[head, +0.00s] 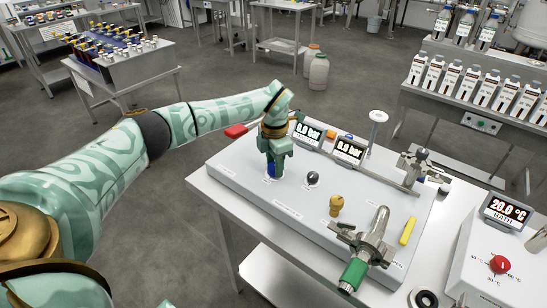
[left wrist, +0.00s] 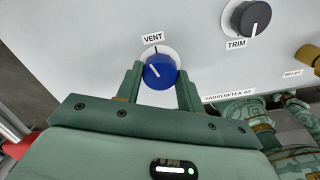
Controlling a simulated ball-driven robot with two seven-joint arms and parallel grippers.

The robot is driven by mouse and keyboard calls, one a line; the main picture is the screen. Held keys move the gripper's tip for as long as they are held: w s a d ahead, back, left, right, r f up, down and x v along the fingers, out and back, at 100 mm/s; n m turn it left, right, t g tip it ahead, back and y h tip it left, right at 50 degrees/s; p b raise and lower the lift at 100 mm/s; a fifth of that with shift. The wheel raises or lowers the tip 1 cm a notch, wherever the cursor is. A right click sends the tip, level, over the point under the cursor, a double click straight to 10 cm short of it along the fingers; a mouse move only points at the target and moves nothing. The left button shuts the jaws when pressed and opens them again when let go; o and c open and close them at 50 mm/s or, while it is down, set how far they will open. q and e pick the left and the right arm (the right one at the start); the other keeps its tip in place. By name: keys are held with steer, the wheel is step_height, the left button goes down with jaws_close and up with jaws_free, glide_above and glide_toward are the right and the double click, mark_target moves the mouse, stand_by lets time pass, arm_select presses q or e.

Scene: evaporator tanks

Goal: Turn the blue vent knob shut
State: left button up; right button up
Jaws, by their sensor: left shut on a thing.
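The blue vent knob (left wrist: 160,71) sits on its white dial under the VENT label in the left wrist view. Its white pointer line slants toward the upper left, while a dark tick on the dial points up to the label. My left gripper (left wrist: 160,88) has one finger on each side of the knob and is shut on it. In the head view the left gripper (head: 272,160) comes down from above onto the panel and hides most of the knob; only a little blue (head: 271,171) shows beneath it. My right gripper is not in view.
The black trim knob (head: 312,178) is close to the right of my gripper. A brass relief knob (head: 336,205) and a metal valve with a green handle (head: 355,274) stand farther along the grey panel (head: 245,190).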

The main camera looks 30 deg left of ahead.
arm_select(q)
steer(key=n+p, duration=0.2)
steer(key=n, duration=0.1)
steer(key=n+p, duration=0.1)
steer(key=shift+r+n, duration=0.25)
steer(key=shift+n, duration=0.05)
steer(key=n+p, duration=0.2)
steer(key=n, duration=0.1)
steer(key=shift+n+p, duration=0.35)
steer(key=shift+n, duration=0.05)
steer(key=n+p, duration=0.2)
steer(key=n, duration=0.2)
steer(key=shift+p, duration=0.3)
steer(key=n+p, duration=0.2)
steer(key=n, duration=0.3)
steer(key=shift+w, duration=0.1)
steer(key=n+p, duration=0.2)
steer(key=n, duration=0.2)
steer(key=shift+n, duration=0.3)
steer(key=n+p, duration=0.1)
steer(key=n, duration=0.2)
steer(key=shift+n+p, duration=0.3)
steer(key=shift+p, duration=0.1)
steer(key=n, duration=0.3)
steer(key=shift+f+p, duration=0.1)
steer(key=shift+p, duration=0.25)
steer(key=shift+n, duration=1.7)
